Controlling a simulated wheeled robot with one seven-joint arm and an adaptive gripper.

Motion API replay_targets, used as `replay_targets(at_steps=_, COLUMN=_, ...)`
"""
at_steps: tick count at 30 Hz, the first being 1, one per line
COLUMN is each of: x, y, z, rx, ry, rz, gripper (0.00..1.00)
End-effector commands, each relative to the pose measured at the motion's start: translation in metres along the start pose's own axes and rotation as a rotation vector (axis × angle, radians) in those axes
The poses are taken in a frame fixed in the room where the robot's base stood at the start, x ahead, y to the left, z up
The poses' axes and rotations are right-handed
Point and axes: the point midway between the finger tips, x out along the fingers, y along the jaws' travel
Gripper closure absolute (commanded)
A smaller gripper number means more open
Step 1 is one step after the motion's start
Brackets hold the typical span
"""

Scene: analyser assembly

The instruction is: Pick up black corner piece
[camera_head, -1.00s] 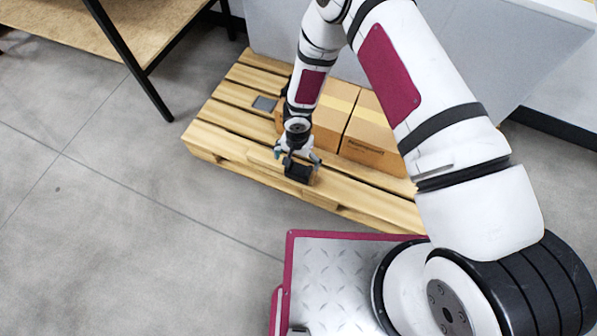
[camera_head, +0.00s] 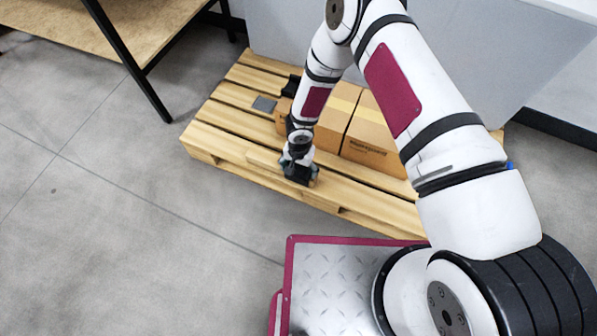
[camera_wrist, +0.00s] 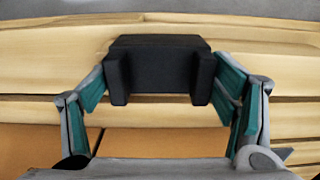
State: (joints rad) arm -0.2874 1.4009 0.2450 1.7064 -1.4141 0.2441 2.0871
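The black corner piece (camera_wrist: 158,66) is a dark block with two prongs, at the centre of the wrist view. It sits at the near edge of the wooden pallet in the head view (camera_head: 299,173), partly hidden by my gripper. My gripper (camera_wrist: 160,87) has its teal-padded fingers spread, one on each side of the piece. The pads are very close to its sides; whether they touch it I cannot tell. In the head view my gripper (camera_head: 298,164) is right over the piece.
Brown cardboard boxes (camera_head: 373,142) stand on the pallet (camera_head: 228,143) just behind and right of my gripper. A flat grey piece (camera_head: 264,103) lies on the slats further left. A black-legged table (camera_head: 135,65) stands at upper left. The grey floor at left is clear.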

Motion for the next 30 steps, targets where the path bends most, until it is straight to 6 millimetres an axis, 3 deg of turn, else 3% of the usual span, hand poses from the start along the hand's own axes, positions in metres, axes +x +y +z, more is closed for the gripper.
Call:
replay_targets(at_steps=2, x=0.000, y=0.000, z=0.000, rx=0.000, ry=0.000, rz=0.000, gripper=0.48)
replay_targets(at_steps=14, x=-0.001, y=0.001, z=0.000, rx=0.000, ry=-0.001, rz=0.002, gripper=0.48)
replay_targets(at_steps=20, x=-0.017, y=0.001, z=0.000, rx=-0.001, ry=0.001, rz=0.002, gripper=0.48)
replay_targets(at_steps=24, x=-0.039, y=0.000, z=0.000, rx=-0.001, ry=0.001, rz=0.000, gripper=0.48)
replay_targets(at_steps=30, x=-0.035, y=0.004, z=0.018, rx=-0.010, ry=0.001, rz=0.004, gripper=0.48)
